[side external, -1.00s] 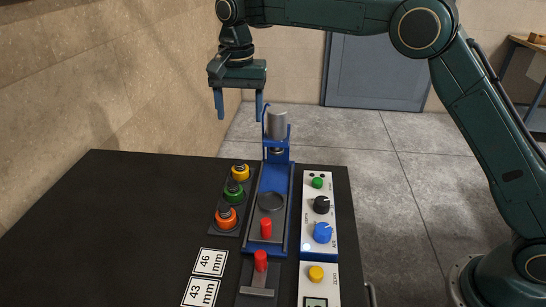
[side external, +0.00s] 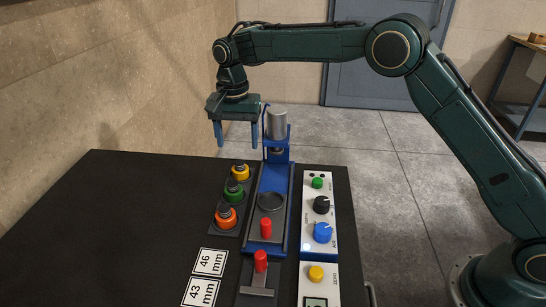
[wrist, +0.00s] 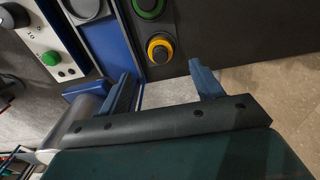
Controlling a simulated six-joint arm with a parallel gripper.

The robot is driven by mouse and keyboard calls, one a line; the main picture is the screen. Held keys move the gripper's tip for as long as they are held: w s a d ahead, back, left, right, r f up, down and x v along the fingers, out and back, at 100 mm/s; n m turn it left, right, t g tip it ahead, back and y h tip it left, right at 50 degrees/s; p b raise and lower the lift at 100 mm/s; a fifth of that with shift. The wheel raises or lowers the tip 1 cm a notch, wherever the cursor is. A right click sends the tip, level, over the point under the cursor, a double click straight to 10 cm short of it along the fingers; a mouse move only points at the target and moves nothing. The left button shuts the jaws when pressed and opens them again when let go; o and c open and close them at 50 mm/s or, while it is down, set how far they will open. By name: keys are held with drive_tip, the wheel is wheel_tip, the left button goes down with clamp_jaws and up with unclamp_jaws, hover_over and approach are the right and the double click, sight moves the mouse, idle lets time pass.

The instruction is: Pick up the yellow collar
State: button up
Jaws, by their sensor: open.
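The yellow collar (side external: 240,172) sits around a dark post at the far end of a dark rack on the black table. In the wrist view the yellow collar (wrist: 160,47) lies ahead of my fingers, at the top middle. My gripper (side external: 236,146) is open and empty, above and beyond the far table edge, apart from the collar. In the wrist view my gripper's two blue fingers (wrist: 165,80) are spread wide with nothing between them.
A green collar (side external: 234,189) and an orange collar (side external: 226,217) share the rack. The blue press (side external: 283,183) with its silver cylinder (side external: 277,124) stands close right of my gripper. Control panels (side external: 319,214) lie further right. The table's left side is clear.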

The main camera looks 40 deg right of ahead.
sight(240, 162)
drive_tip(key=shift+f, duration=1.55)
drive_tip(key=shift+f, duration=0.15)
drive_tip(key=shift+w+d+f, duration=0.1)
drive_tip(key=shift+f, duration=2.35)
drive_tip(key=shift+c, duration=0.5)
drive_tip(key=c, duration=1.1)
